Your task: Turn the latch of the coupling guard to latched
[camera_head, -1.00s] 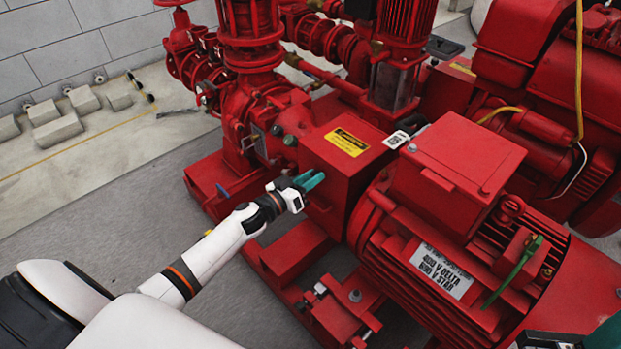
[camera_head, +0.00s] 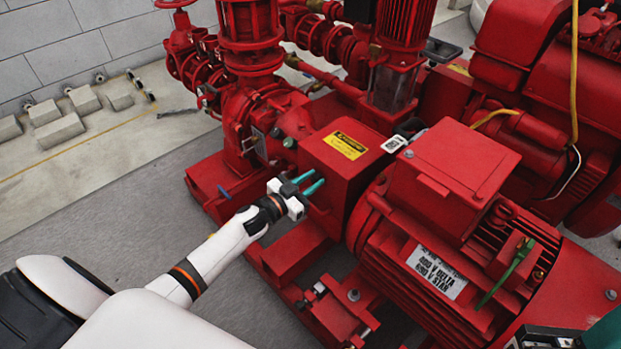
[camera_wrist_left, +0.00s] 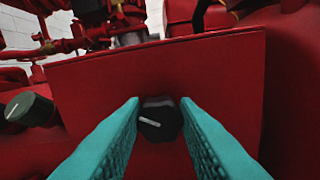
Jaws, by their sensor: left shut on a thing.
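The coupling guard (camera_head: 368,168) is a red box with a yellow label, between the pump and the motor. Its latch (camera_wrist_left: 160,121) is a round black knob with a white line, on the guard's red face in the left wrist view. The line lies nearly level, slightly slanted. My left gripper (camera_head: 317,182) reaches the guard's near side from the left. In the left wrist view its two teal fingers (camera_wrist_left: 160,128) stand on either side of the knob, shut on it. In the head view the knob is hidden.
The red motor (camera_head: 440,255) with its terminal box stands right of the guard. The red pump and pipes (camera_head: 258,110) rise behind. Another dark knob (camera_wrist_left: 28,108) shows left in the wrist view. Grey floor (camera_head: 120,215) is clear at left.

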